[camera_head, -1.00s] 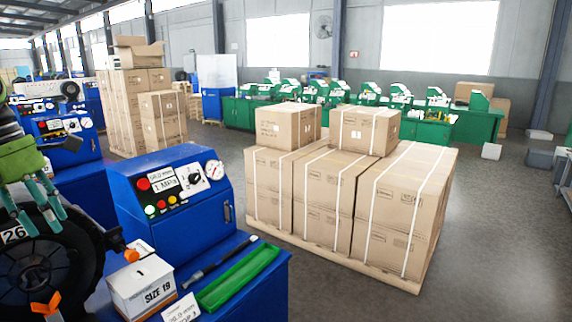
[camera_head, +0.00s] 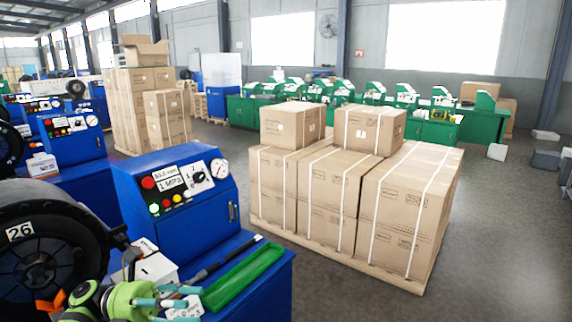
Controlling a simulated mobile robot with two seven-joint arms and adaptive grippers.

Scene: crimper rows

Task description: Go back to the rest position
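My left gripper (camera_head: 182,309), green with teal fingers, is at the bottom left, low in front of the near blue machine. Its fingers look spread apart, with nothing seen held between them. They overlap the white box (camera_head: 152,266) and a small white card on the machine's bench, and I cannot tell whether they touch. My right gripper is not in view.
The near blue crimping machine (camera_head: 180,228) carries a gauge, a green tray (camera_head: 243,276) and a dark rod. A black reel (camera_head: 40,250) marked 26 is at left. A pallet of cartons (camera_head: 335,198) stands right of the machine. Grey floor (camera_head: 500,250) is open at far right.

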